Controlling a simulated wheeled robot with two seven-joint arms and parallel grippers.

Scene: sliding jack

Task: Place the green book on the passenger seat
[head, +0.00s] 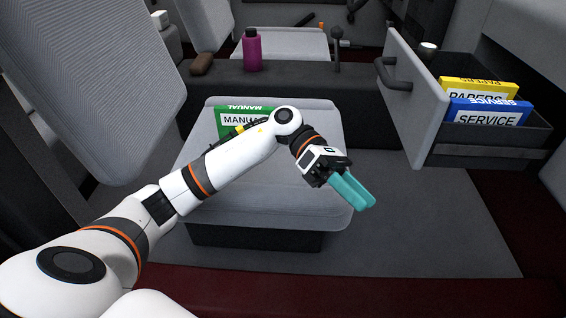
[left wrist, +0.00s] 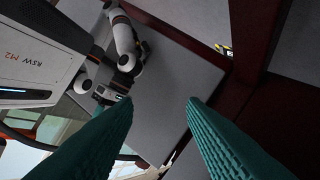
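The green book (head: 231,121), labelled MANUAL, rests on the far left part of the grey passenger seat (head: 260,205). My left arm crosses in front of the book and hides part of it. My left gripper (head: 368,201) is over the front right edge of the seat, apart from the book. Its teal fingers look close together in the head view, but the left wrist view shows them apart with nothing between them. My right gripper (left wrist: 106,97) shows small in the left wrist view; its fingers are too small to read.
An open drawer (head: 430,150) at right holds a yellow PAPERS book (head: 478,87) and a blue SERVICE book (head: 487,112). A magenta bottle (head: 252,50) stands on the dark console (head: 300,82) behind the seat. A grey seat back (head: 95,80) rises at left.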

